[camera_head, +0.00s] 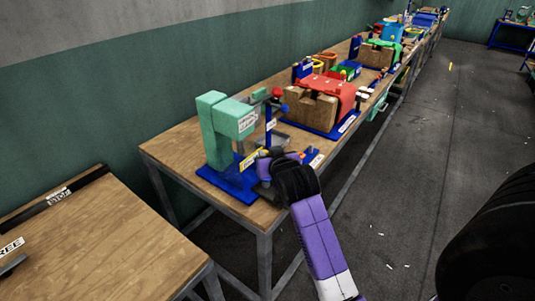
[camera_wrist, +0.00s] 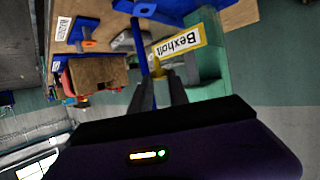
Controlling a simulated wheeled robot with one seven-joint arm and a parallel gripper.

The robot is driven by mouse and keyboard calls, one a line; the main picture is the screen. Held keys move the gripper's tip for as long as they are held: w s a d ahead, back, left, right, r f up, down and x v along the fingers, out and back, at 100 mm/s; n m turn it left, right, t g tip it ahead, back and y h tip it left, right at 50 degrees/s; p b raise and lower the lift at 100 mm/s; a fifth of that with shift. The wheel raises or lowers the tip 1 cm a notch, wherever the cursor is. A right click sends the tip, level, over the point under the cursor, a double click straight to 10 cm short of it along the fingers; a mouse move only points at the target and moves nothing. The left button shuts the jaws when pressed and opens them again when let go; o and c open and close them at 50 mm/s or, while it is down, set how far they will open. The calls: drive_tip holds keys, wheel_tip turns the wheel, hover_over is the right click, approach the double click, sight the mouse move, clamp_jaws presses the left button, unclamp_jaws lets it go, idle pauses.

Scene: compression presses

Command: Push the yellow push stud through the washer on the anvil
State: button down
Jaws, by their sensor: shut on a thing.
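My gripper (camera_head: 262,170) is at the front of a green press (camera_head: 236,118) on a blue base (camera_head: 222,181). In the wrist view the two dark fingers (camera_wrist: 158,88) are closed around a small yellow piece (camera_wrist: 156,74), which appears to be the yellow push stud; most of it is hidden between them. A yellow plate lettered "Bexholt" (camera_wrist: 180,43) lies just beyond the fingertips, and it also shows in the head view (camera_head: 249,160). The green press body (camera_wrist: 208,68) is close on the right in the wrist view. I cannot make out the washer or the anvil.
A blue post (camera_head: 270,128) stands beside the press. A small blue plate with an orange part (camera_head: 311,157) lies near the bench's front edge. A red-and-brown fixture (camera_head: 318,98) stands farther along the bench. A separate wooden table (camera_head: 105,245) is at the left; the floor at right is mostly clear.

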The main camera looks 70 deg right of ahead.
drive_tip(key=shift+s+f+b, duration=0.1)
drive_tip(key=shift+f+b, duration=1.75)
drive_tip(key=shift+f, duration=1.05)
drive_tip(key=shift+p, duration=0.6)
drive_tip(key=shift+f+b, duration=0.9)
drive_tip(key=shift+f, duration=0.65)
drive_tip(key=c, duration=1.2)
unclamp_jaws()
drive_tip(key=shift+o, duration=0.2)
drive_tip(key=shift+a, duration=0.1)
